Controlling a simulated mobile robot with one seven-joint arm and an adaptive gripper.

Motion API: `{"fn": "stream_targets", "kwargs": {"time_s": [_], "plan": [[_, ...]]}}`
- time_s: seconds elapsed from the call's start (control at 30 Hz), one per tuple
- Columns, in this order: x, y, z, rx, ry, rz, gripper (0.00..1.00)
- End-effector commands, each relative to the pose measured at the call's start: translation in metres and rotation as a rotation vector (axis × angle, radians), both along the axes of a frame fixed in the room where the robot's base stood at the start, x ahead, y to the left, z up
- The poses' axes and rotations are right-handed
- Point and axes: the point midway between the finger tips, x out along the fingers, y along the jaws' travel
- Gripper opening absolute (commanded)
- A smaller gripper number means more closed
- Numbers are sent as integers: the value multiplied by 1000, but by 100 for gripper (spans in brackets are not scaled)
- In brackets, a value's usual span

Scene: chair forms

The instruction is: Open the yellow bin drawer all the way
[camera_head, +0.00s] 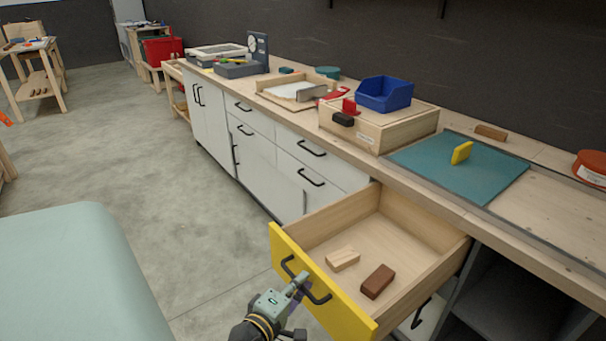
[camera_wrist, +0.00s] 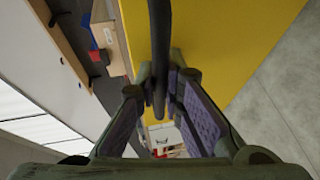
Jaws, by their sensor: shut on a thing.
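The yellow-fronted bin drawer (camera_head: 345,300) stands pulled well out from the counter in the head view. Its wooden inside is open to view, and I cannot tell whether it is at its full travel. Its black bar handle (camera_head: 312,286) is on the yellow front. My gripper (camera_head: 300,284) is at the middle of this handle and shut on it. In the wrist view the black handle (camera_wrist: 159,50) runs between my two fingers (camera_wrist: 160,95), with the yellow front (camera_wrist: 225,45) behind it.
A light wood block (camera_head: 342,259) and a dark brown block (camera_head: 378,281) lie in the drawer. White cabinets (camera_head: 262,160) line the counter. A pale green rounded surface (camera_head: 70,275) is at the lower left. Grey floor (camera_head: 180,230) is clear between them.

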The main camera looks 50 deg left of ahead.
Motion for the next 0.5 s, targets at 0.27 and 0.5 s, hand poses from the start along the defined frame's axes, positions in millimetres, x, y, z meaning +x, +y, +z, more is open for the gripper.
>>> {"fn": "stream_targets", "kwargs": {"time_s": [0.27, 0.5], "plan": [[0, 0, 0, 1, 0, 0, 14], [0, 0, 0, 1, 0, 0, 18]]}}
